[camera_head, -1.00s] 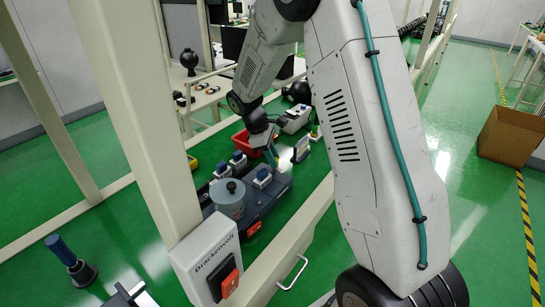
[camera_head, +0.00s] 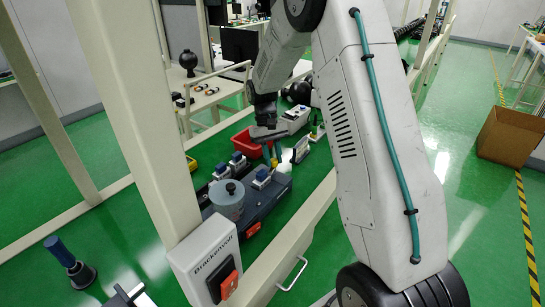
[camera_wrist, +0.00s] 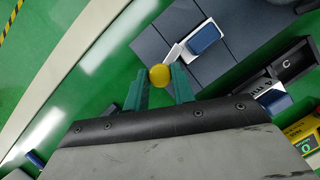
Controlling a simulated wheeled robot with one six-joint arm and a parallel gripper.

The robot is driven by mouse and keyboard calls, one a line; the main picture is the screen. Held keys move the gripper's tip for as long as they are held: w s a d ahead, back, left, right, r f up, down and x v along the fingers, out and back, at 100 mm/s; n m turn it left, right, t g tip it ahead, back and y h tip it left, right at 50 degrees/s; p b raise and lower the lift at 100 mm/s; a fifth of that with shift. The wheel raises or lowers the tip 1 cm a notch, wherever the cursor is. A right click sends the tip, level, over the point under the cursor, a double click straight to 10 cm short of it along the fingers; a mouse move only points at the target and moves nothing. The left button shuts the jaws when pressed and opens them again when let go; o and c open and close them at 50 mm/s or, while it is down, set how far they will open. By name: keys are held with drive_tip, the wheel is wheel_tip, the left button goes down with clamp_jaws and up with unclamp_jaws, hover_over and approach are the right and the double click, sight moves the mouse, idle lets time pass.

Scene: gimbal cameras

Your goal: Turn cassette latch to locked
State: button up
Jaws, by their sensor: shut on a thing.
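A dark blue-grey unit (camera_head: 262,203) sits on the green bench in the head view. I cannot tell whether this piece is the latch or is attached to the unit.
A red bin (camera_head: 252,150) stands behind my gripper. A white frame post (camera_head: 130,120) rises at the left, bearing a white box with a red switch (camera_head: 230,284).

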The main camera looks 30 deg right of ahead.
drive_tip(key=shift+d+m+y, duration=0.1)
drive_tip(key=shift+m+y, duration=0.6)
drive_tip(key=shift+m, duration=0.9)
drive_tip(key=o, duration=1)
drive_tip(key=v, duration=0.7)
drive_tip(key=shift+r, duration=0.4)
